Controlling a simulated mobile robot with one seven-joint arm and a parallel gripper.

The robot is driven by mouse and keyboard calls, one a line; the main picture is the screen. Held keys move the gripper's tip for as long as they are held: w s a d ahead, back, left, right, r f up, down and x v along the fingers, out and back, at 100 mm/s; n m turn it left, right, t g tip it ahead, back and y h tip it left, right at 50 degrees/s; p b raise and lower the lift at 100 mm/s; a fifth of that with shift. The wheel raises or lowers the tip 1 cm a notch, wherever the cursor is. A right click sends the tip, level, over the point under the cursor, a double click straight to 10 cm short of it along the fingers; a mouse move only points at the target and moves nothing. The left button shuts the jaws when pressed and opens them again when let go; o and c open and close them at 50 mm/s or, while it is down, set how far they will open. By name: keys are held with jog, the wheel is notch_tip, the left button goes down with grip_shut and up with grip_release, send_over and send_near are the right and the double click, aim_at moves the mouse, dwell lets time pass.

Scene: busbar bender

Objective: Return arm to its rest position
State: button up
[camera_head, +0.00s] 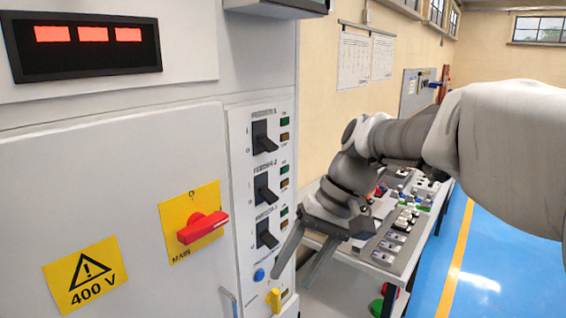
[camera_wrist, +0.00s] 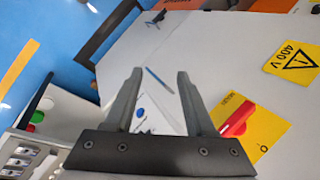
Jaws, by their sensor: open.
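My gripper (camera_head: 297,258) is in front of the cabinet's right-hand switch strip, fingers pointing down. In the wrist view my gripper (camera_wrist: 157,78) has its two fingers spread apart with nothing between them. The grey cabinet (camera_head: 120,165) carries a red rotary handle (camera_head: 202,227) on a yellow plate, and this handle also shows in the wrist view (camera_wrist: 238,119). A blue button (camera_head: 259,275) lies left of the fingers; it shows between them in the wrist view (camera_wrist: 140,113). I cannot tell whether a finger touches the cabinet.
Several black switches (camera_head: 265,187) run up the cabinet strip. A yellow knob (camera_head: 275,297) is low on it. A bench (camera_head: 397,262) with panels and buttons stands behind my gripper. The blue floor (camera_head: 495,255) at right is clear. A 400 V sign (camera_head: 85,274) is on the cabinet.

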jog(key=s+d+f+t+h, duration=0.1)
jog(key=s+d+t+h, duration=0.1)
jog(key=s+d, duration=0.3)
jog(key=s+d+f+m+t+h, duration=0.1)
jog(key=s+d+f+t+h, duration=0.1)
jog(key=s+d, duration=0.4)
jog(key=t+h, duration=0.1)
jog(key=t, duration=0.1)
jog(key=shift+s+d+t, duration=0.25)
jog(key=shift+d+t, duration=0.15)
dwell(0.8)
